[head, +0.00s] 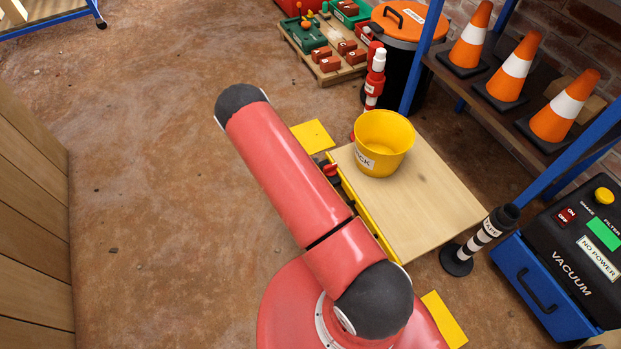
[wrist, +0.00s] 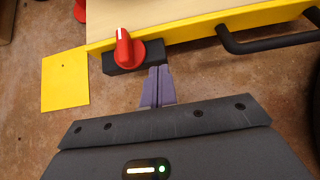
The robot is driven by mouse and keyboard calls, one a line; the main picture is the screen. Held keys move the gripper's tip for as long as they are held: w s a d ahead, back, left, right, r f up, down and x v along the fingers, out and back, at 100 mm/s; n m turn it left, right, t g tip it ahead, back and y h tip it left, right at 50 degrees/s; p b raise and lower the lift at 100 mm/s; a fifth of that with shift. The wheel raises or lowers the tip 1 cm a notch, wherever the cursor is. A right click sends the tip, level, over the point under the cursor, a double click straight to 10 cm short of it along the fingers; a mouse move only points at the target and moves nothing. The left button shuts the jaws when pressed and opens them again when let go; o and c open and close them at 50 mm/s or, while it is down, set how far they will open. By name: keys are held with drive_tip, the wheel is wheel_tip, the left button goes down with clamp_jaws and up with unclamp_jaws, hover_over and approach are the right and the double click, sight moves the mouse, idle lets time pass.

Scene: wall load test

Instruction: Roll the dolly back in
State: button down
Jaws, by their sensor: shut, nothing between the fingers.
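The dolly (head: 430,205) is a flat pale wooden deck with a yellow front edge, low over the floor beside the shelf. A yellow bucket (head: 383,143) stands upright on its far left part. In the wrist view the dolly's yellow edge (wrist: 190,35) carries a red knob (wrist: 124,50) on a black block and a black bar handle (wrist: 265,42). My gripper (wrist: 158,84) is shut and empty, its fingertips just right of the knob, by the block's right end. I cannot tell whether they touch it. In the head view my arm hides the gripper and part of the front edge.
Yellow floor plates (head: 312,136) (head: 443,318) lie at both sides of the dolly. A red-white post (head: 375,80) and a black-white post (head: 480,240) stand near it. The vacuum (head: 560,270) is at right, traffic cones (head: 508,70) on the shelf. Floor at left is clear.

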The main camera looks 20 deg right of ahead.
sight(340, 177)
drive_tip(key=shift+w+d+f, duration=0.1)
drive_tip(key=shift+d+f, duration=0.1)
drive_tip(key=shift+d, duration=0.7)
drive_tip(key=shift+d+f, duration=0.2)
drive_tip(key=shift+d, duration=0.65)
drive_tip(key=shift+w+d+f, duration=0.1)
drive_tip(key=shift+d+f, duration=0.1)
drive_tip(key=shift+d, duration=0.7)
drive_tip(key=shift+d, duration=0.1)
